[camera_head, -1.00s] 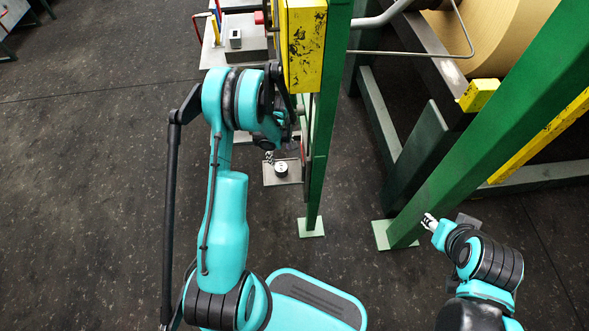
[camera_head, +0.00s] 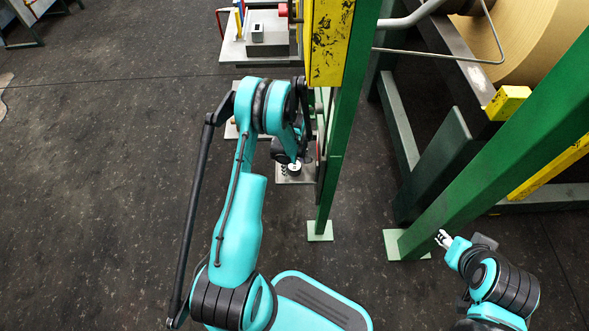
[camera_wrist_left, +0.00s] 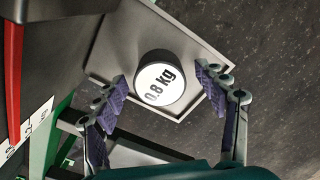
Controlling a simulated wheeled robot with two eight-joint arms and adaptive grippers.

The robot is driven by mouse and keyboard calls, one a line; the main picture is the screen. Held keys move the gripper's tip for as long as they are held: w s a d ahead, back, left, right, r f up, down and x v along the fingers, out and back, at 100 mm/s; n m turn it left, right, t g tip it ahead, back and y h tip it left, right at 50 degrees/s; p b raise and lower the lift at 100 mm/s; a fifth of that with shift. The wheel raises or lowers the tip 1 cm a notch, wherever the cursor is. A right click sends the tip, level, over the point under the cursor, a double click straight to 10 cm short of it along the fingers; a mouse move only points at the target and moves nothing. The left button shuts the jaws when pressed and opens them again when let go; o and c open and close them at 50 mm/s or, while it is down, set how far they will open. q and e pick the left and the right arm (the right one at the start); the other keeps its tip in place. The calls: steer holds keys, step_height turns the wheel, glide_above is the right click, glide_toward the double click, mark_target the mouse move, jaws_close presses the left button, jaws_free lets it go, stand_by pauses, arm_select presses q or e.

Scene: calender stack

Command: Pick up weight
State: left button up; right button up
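The weight is a round cylinder with a white top marked "0.8 kg" (camera_wrist_left: 160,84), and it sits on a grey metal tray (camera_wrist_left: 119,45) in the left wrist view. In the head view the weight (camera_head: 294,168) shows small on its tray (camera_head: 296,180), beside the green post. My left gripper (camera_wrist_left: 165,88) is open, with one purple-padded finger on each side of the weight; I cannot tell whether either touches it. In the head view my left gripper is mostly hidden by its own arm. My right gripper (camera_head: 441,239) is at the lower right, far from the weight, too small to read.
A green post (camera_head: 336,140) with a yellow block (camera_head: 327,42) stands just right of my left arm. Another green post (camera_head: 480,170) stands near my right arm. A large tan roll (camera_head: 530,45) is at the upper right.

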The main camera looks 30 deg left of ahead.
arm_select(q)
jaws_close()
